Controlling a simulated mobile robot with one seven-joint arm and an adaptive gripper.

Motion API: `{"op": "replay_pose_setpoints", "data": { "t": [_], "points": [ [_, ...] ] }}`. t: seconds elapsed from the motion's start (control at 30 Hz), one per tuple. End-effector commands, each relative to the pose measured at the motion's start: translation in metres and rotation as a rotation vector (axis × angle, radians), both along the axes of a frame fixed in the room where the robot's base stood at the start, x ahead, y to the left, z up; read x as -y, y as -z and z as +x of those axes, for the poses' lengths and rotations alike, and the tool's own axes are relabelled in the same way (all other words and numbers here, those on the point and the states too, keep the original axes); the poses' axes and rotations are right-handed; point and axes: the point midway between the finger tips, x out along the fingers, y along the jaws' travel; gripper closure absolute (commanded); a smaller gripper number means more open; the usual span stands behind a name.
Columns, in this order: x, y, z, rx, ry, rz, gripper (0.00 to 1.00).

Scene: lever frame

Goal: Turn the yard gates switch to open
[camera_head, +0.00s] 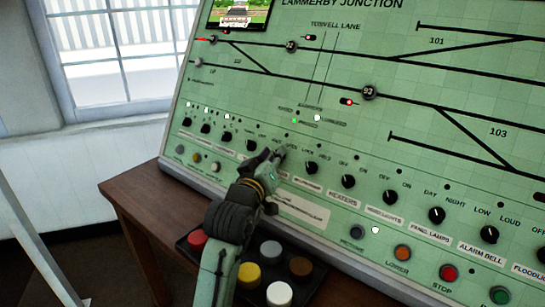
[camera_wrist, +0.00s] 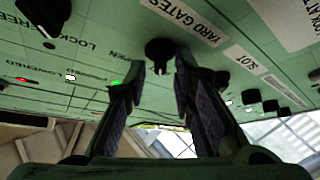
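The yard gates switch (camera_wrist: 160,50) is a round black knob on the green control panel. Its label (camera_wrist: 185,20) reads YARD GATES, and the word OPEN is printed close to it in the wrist view. My gripper (camera_wrist: 160,72) is open, with one dark finger on each side of the knob. I cannot tell whether the fingers touch it. A small pale mark shows at the knob, but which way it points is unclear. In the head view my gripper (camera_head: 274,158) is at the lower knob row and hides most of this switch.
Neighbouring knobs stand close on both sides, one to the left (camera_head: 252,145) and one to the right (camera_head: 311,168). Push buttons run below the row, including an orange one (camera_head: 402,252). A box of large coloured buttons (camera_head: 249,274) lies beneath my arm on the wooden desk (camera_head: 140,190).

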Motion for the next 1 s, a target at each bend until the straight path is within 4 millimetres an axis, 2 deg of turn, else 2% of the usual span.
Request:
{"op": "replay_pose_setpoints", "data": {
  "t": [0.07,0.3,0.77,1.0],
  "points": [
    [-0.0001,-0.0001,-0.0002,0.000,0.000,0.000,0.84],
    [0.0011,-0.0008,-0.0007,0.002,0.002,-0.001,1.00],
    [0.0030,0.0004,-0.0012,0.023,0.023,0.022,1.00],
    [0.0030,0.0044,-0.0011,0.094,0.085,0.113,1.00]
  ]
}}
